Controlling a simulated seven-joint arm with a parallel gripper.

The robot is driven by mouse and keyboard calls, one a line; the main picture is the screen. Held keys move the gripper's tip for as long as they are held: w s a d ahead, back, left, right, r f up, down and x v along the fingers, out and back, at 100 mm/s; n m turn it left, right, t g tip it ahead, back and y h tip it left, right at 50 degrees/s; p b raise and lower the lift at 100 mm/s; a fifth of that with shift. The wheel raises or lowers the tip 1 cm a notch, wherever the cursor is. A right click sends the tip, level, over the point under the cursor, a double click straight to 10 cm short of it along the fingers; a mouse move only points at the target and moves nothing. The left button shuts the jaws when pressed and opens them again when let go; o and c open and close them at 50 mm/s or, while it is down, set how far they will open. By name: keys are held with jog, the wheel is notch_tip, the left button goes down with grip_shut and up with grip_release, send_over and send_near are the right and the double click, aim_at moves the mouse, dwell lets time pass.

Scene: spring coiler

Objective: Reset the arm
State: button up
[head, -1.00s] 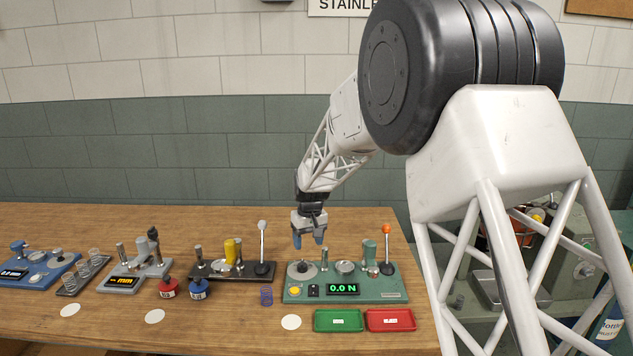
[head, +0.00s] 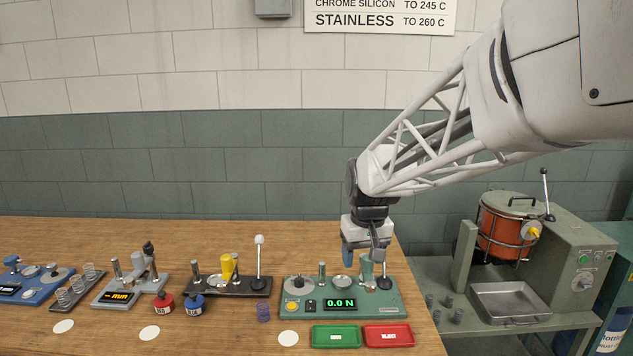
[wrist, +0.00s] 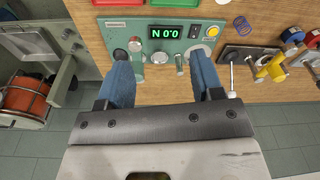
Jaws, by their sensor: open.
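My gripper (head: 364,254) hangs fingers-down over the right part of the green force tester (head: 305,312), whose display reads 0.0 N. The two blue fingers are apart with nothing between them, as the wrist view also shows (wrist: 160,68). The tester's lever is mostly hidden behind my gripper in the head view; only its dark base (head: 385,283) shows clearly. My arm reaches in from the upper right.
A green tray (head: 335,327) and a red tray (head: 388,326) lie in front of the tester. A blue-purple spring (head: 263,311) is left of it. Other bench devices stand further left. An orange drum machine (head: 507,225) stands at right. Space above the bench's left is free.

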jog(key=s+d+m, duration=0.1)
jog(key=s+d, duration=0.2)
jog(key=s, duration=0.6)
jog(key=s+d+m+t, duration=0.1)
jog(key=s+d, duration=0.1)
jog(key=s, duration=0.8)
jog(key=s+d, duration=0.3)
jog(key=s, duration=0.6)
jog(key=shift+s+d+f+m+h, duration=0.3)
jog(key=shift+s+m, duration=0.05)
jog(key=shift+m, duration=0.05)
